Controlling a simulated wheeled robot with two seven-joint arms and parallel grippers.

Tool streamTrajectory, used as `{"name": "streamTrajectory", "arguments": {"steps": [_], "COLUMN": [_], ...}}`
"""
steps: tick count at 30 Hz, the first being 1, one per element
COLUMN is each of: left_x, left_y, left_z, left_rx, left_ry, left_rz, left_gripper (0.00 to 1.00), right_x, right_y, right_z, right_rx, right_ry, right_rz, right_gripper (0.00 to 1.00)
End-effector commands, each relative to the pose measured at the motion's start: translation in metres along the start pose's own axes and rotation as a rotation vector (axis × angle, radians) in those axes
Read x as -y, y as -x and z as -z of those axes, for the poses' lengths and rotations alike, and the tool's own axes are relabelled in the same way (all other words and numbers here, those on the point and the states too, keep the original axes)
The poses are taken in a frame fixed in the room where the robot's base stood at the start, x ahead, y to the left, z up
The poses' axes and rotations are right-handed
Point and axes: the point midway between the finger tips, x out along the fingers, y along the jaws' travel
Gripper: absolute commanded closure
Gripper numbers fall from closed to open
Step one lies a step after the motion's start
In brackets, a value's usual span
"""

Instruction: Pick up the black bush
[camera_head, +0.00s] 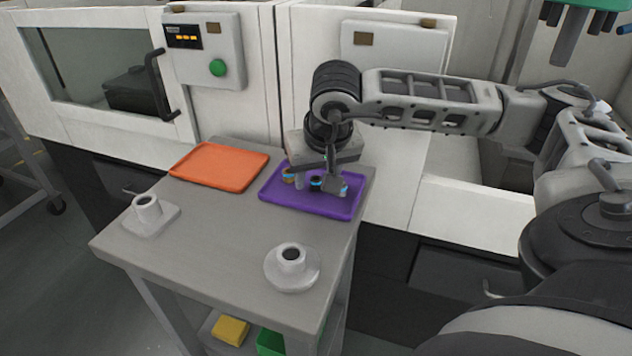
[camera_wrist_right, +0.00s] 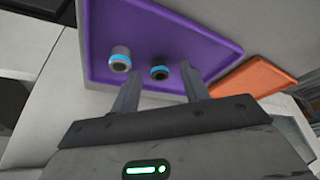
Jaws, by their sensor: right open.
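The black bush (camera_head: 316,184) stands on the purple tray (camera_head: 350,208). In the wrist view the black bush (camera_wrist_right: 159,73) is dark with a light-blue ring. My right gripper (camera_head: 318,178) points down over the tray, and its jaws are open. In the wrist view the open fingers of the right gripper (camera_wrist_right: 159,80) reach to either side of the black bush, with gaps visible; I cannot tell their exact height over the tray. My left gripper is not in view.
A grey bush (camera_wrist_right: 120,59) with a blue ring stands close outside one finger. A copper-coloured piece (camera_head: 288,174) shows at the other side. An orange tray (camera_head: 219,166) lies beside the purple one. Two flanged holders (camera_head: 147,212) (camera_head: 291,262) stand on the grey cart top (camera_head: 215,235).

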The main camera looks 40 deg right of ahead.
Motion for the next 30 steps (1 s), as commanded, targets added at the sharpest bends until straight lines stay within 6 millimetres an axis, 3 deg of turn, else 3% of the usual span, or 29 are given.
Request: {"name": "streamTrajectory", "arguments": {"steps": [1, 5, 20, 24, 30], "left_x": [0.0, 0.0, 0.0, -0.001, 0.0], "left_y": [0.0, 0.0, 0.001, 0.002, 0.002], "left_z": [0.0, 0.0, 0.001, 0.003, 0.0], "left_rx": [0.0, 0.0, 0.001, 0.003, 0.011], "left_ry": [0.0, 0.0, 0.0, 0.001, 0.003], "left_rz": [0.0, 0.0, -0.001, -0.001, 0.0], "left_gripper": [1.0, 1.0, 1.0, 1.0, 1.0], "right_x": [0.0, 0.0, 0.0, 0.001, -0.012], "right_y": [0.0, 0.0, 0.011, 0.03, 0.08], "right_z": [0.0, 0.0, 0.005, 0.013, -0.001], "right_rx": [0.0, 0.001, -0.001, -0.004, -0.006], "right_ry": [0.0, 0.0, 0.0, 0.0, 0.0], "right_rz": [0.0, 0.0, 0.0, 0.002, 0.0], "right_gripper": [0.63, 0.99, 1.0, 1.0, 1.0]}}
